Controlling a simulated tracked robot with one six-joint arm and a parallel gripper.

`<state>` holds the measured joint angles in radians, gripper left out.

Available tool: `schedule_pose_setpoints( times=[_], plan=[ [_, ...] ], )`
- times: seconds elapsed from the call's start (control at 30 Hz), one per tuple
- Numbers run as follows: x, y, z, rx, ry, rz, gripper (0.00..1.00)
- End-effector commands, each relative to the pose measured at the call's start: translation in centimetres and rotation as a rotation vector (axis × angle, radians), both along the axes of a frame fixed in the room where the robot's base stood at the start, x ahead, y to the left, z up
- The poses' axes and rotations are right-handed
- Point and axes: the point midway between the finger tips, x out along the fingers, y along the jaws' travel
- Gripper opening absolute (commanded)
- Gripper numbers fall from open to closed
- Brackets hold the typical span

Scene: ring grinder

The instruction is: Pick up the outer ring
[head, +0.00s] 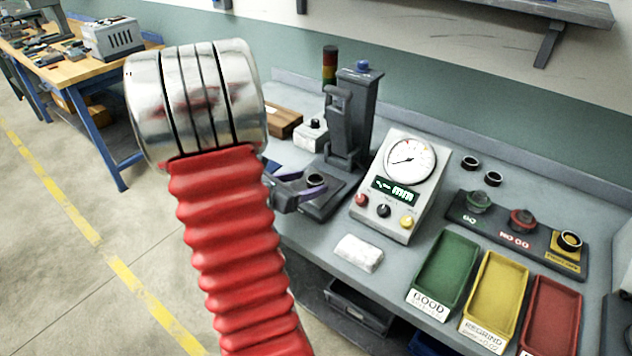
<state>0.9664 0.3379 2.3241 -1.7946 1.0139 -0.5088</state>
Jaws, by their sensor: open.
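Several small dark rings are in the head view. One ring (316,180) sits on the dark base of the grey stand, just by my fingertips. I cannot tell by sight which is the outer ring. My gripper (302,184) is open, with its two purple-edged fingers pointing right toward the ring on the stand. That ring seems to be between or just beyond the fingertips; contact cannot be told. My red-sleeved arm hides part of the bench's left end.
A dial gauge box (393,190) stands right of the grey stand (350,120). A white cloth (359,253) lies in front. Green (445,270), yellow (497,290) and red (552,315) trays line the front right. A dark rack (530,236) holds ring pieces behind them.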

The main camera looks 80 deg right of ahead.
Motion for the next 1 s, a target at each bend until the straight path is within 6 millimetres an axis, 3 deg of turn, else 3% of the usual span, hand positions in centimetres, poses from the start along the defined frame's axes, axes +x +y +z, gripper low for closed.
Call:
schedule_pose_setpoints(
  times=[0.2, 0.77, 1.0],
  plan=[
    [-1.0, -1.7, -0.9, 0.001, -0.001, -0.002, 0.62],
    [-0.9, -1.8, -0.9, 0.001, -0.001, 0.001, 0.62],
    [-0.9, -1.8, -0.9, 0.001, -0.001, 0.001, 0.45]
  ],
)
